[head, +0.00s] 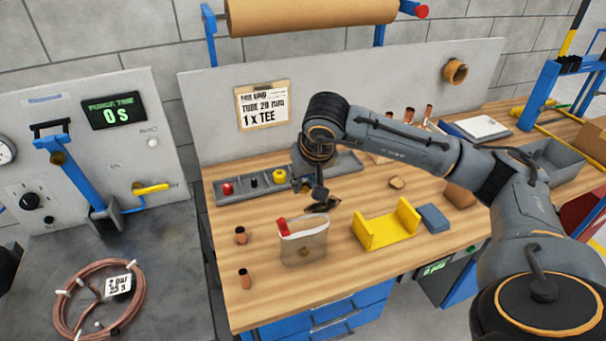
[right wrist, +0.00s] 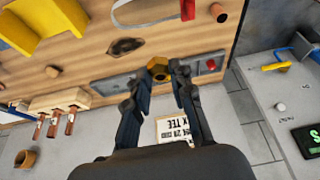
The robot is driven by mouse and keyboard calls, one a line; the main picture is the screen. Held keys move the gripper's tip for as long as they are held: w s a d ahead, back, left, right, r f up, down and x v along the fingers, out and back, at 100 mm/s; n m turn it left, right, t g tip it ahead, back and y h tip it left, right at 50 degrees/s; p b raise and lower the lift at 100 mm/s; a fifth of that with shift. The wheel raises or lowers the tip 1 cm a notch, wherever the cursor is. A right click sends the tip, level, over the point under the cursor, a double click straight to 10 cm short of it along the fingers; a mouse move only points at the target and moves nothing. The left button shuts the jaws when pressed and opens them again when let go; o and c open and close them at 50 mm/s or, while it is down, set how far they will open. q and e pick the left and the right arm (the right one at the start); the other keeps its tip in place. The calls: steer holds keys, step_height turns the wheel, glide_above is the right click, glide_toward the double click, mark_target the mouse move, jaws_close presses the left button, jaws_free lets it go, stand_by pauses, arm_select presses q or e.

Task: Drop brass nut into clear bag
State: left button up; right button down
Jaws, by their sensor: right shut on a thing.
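My right gripper (head: 322,204) is over the workbench, between the grey parts tray and the clear bag, with its fingers pointing down. In the right wrist view the brass nut (right wrist: 158,67) is at the fingertips of this gripper (right wrist: 161,74), which is shut on it. The nut cannot be made out clearly in the head view. The clear bag (head: 305,248) stands upright on the bench, with a red piece (head: 283,227) at its top left. The gripper is above and behind the bag's right side, apart from it. My left gripper is not in view.
The grey parts tray (head: 231,197) holds red, black and yellow pieces behind the bag. A yellow cradle (head: 386,228) and a blue block (head: 432,218) stand to its right. Two copper fittings (head: 241,235) (head: 245,279) stand to its left.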

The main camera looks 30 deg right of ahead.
mark_target(306, 190)
step_height(306, 190, down, 4)
steer(key=shift+w+r+b, duration=0.1)
steer(key=shift+r+b, duration=0.05)
steer(key=shift+b, duration=0.55)
steer(key=shift+f, duration=0.35)
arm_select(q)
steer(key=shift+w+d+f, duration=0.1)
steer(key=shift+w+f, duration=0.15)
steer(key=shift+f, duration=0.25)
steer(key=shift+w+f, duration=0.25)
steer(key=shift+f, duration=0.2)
arm_select(e)
steer(key=c, duration=1.1)
jaws_free()
steer(key=shift+r, duration=0.1)
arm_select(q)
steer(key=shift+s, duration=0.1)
arm_select(e)
steer(key=v, duration=1.2)
steer(key=shift+w, duration=0.1)
